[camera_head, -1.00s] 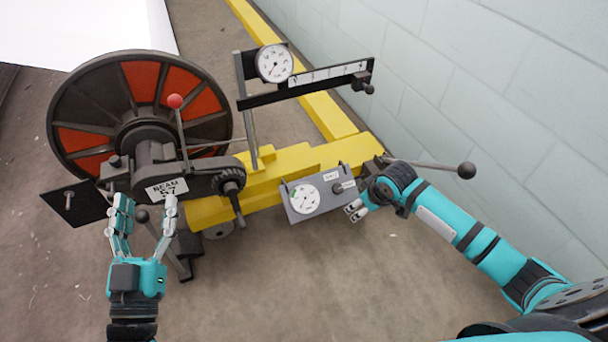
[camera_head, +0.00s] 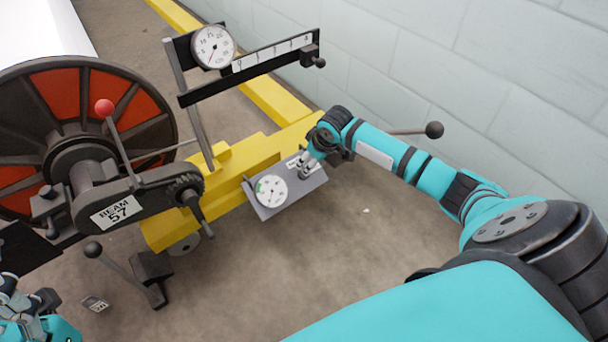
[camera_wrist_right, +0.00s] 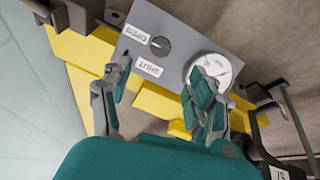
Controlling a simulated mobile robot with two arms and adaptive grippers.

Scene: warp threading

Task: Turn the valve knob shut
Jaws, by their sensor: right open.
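The valve knob (camera_wrist_right: 160,46) is a small dark round knob on a grey panel (camera_wrist_right: 190,25), with an OPEN label (camera_wrist_right: 138,33) and a SHUT label (camera_wrist_right: 148,66) beside it. Its exact setting is too small to tell. My right gripper (camera_wrist_right: 162,85) is open, its fingers apart in front of the panel, one near the SHUT label and one over the white gauge.
The panel's gauge (camera_head: 271,190) is beside my right gripper. A yellow beam (camera_head: 225,180) runs behind it. A ball-ended lever (camera_head: 433,130) sticks out near my right arm, by the pale block wall (camera_head: 440,60). A small labelled box (camera_head: 95,303) lies on the floor.

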